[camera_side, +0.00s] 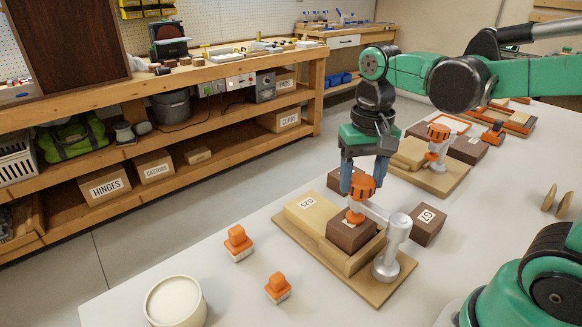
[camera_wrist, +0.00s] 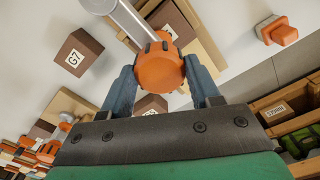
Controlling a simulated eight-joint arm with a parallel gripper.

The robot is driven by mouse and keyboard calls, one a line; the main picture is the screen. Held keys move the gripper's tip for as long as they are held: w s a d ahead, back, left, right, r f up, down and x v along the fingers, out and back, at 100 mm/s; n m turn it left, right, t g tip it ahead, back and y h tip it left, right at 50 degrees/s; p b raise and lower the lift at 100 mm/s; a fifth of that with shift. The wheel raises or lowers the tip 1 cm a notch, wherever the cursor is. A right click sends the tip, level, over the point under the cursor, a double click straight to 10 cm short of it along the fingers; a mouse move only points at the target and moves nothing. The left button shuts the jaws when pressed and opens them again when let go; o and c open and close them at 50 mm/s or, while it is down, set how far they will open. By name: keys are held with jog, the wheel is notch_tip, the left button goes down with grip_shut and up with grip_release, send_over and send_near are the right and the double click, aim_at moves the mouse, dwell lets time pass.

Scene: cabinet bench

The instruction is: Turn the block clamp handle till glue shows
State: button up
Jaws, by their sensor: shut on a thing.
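The clamp has a round orange handle (camera_side: 360,187) at the end of a grey arm on a metal post (camera_side: 391,240). My gripper (camera_side: 358,184) points down and is shut on the handle; the wrist view shows the handle (camera_wrist: 159,67) between the two blue fingers (camera_wrist: 160,85). Below it, the clamp's orange foot meets a dark brown block (camera_side: 347,239) with a white label. That block sits against a light wooden piece marked D25 (camera_side: 300,208) on a wooden base board (camera_side: 372,290). I cannot make out any glue at the seam.
A brown block marked G7 (camera_side: 428,226) stands right of the clamp. Two orange-handled tools (camera_side: 238,243) (camera_side: 278,288) and a white tub (camera_side: 174,302) are at the front left. A second clamp station (camera_side: 437,148) is behind. The front table middle is clear.

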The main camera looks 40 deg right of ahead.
aim_at(362, 179)
jog(key=o, duration=1.3)
jog(key=shift+r, duration=2.8)
